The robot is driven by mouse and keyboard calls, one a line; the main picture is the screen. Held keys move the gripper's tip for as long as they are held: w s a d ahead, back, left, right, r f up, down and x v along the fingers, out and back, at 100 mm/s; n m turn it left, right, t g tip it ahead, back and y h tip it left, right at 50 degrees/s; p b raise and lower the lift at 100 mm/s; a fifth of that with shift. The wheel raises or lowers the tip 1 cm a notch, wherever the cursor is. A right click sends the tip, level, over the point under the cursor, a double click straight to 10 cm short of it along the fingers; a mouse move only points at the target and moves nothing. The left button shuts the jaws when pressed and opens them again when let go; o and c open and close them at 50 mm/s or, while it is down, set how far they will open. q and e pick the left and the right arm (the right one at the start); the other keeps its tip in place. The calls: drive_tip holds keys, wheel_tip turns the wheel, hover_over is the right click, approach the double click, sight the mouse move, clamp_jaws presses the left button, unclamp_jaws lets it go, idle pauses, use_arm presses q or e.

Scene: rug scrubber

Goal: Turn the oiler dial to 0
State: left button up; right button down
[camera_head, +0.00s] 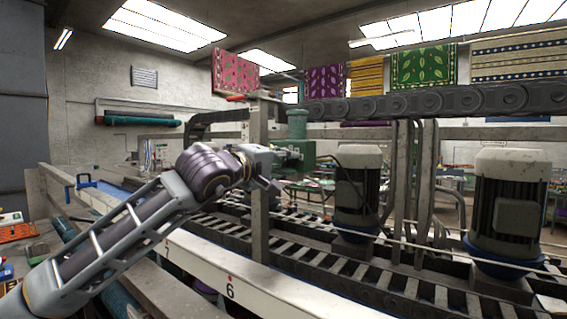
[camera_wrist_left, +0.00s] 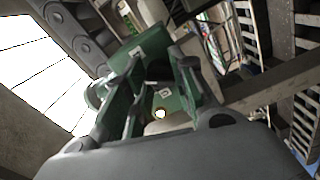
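The oiler looks like a green housing (camera_head: 293,153) with a green cylinder on top, fixed by a grey post above the conveyor. In the left wrist view the green housing (camera_wrist_left: 152,45) has small white labels. A pale rounded part with a bright spot (camera_wrist_left: 162,115), possibly the dial, shows between my fingers; its setting is not readable. My left gripper (camera_head: 274,181) is at the near side of the housing. In the wrist view its fingers (camera_wrist_left: 155,80) are spread apart, close to the housing. I cannot tell whether they touch it. My right gripper is not in view.
The grey post (camera_head: 260,215) stands right beside my left gripper. A heavy chain (camera_head: 430,103) runs overhead. Two motors (camera_head: 357,190) (camera_head: 508,205) stand to the right on the slatted conveyor. A white numbered rail (camera_head: 215,268) runs along the front.

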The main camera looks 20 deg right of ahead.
use_arm(q)
drive_tip(key=shift+c, duration=1.3)
drive_tip(key=shift+f, duration=0.1)
